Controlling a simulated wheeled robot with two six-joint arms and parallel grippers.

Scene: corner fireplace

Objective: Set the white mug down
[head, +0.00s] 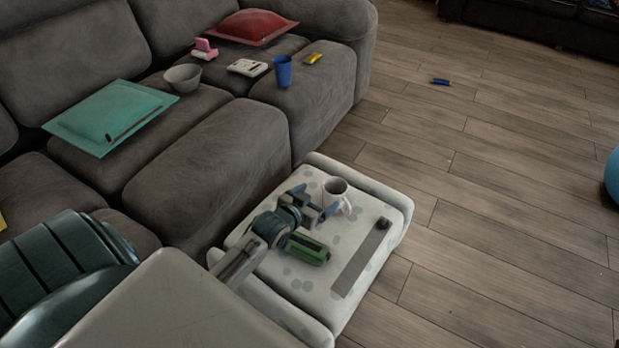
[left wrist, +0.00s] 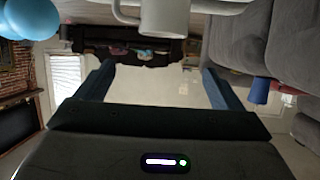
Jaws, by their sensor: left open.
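The white mug (head: 337,194) stands upright on the pale spotted ottoman (head: 290,270), near its far end. My left gripper (head: 314,203) is open, its blue fingers apart just to the left of the mug. In the left wrist view the mug (left wrist: 163,18) shows at the top edge, partly cut off, with its handle to the left. The open fingers (left wrist: 158,70) have nothing visible between them there; I cannot tell whether either touches the mug. My right gripper is not in view.
A green block (head: 308,248) and a long grey strip with a dark knob (head: 362,262) lie on the ottoman. The grey sofa beside it holds a bowl (head: 183,78), a blue cup (head: 283,72) and a teal cushion (head: 90,115). The wooden floor at right is mostly clear.

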